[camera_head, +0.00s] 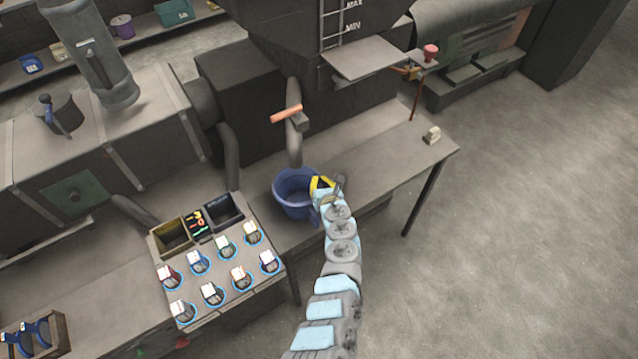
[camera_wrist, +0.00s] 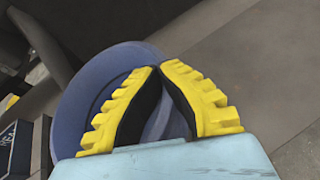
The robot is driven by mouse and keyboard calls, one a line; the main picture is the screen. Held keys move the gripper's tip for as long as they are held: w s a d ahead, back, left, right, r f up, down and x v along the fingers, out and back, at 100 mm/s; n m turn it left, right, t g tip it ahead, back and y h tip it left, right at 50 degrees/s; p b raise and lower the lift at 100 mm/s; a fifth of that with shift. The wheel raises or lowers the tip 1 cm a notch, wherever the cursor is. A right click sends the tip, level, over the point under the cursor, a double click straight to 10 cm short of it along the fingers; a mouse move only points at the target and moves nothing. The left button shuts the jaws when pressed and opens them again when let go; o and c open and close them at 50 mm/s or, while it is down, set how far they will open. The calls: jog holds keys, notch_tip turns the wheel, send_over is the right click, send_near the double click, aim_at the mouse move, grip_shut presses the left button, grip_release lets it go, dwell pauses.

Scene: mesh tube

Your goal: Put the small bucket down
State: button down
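The small blue bucket (camera_head: 290,196) is upright below the downward pipe of the big grey machine, at the bench. My gripper (camera_head: 323,185) is at the right side of its rim, with yellow fingers. In the wrist view, the bucket (camera_wrist: 88,100) lies behind and left of the fingers. The fingertips (camera_wrist: 162,68) come together at its rim, one finger over the bucket and the other along its outer side. The gripper looks shut on the rim. The bucket's base is hidden in the wrist view, and I cannot tell whether it touches the bench.
The grey bench (camera_head: 385,165) is clear to the right of the bucket, apart from a small pale block (camera_head: 432,135). A tray of several labelled jars (camera_head: 222,290) stands to the left. A pipe with an orange handle (camera_head: 286,114) hangs above the bucket.

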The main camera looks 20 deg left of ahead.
jog(key=shift+f, duration=0.25)
jog(key=c, duration=1.2)
grip_release()
jog(key=shift+c, duration=0.2)
jog(key=shift+s, duration=0.1)
jog(key=p+v, duration=0.3)
jog(key=v, duration=0.8)
jog(key=shift+s+d+r+p, duration=0.15)
jog(key=shift+s+p, duration=0.15)
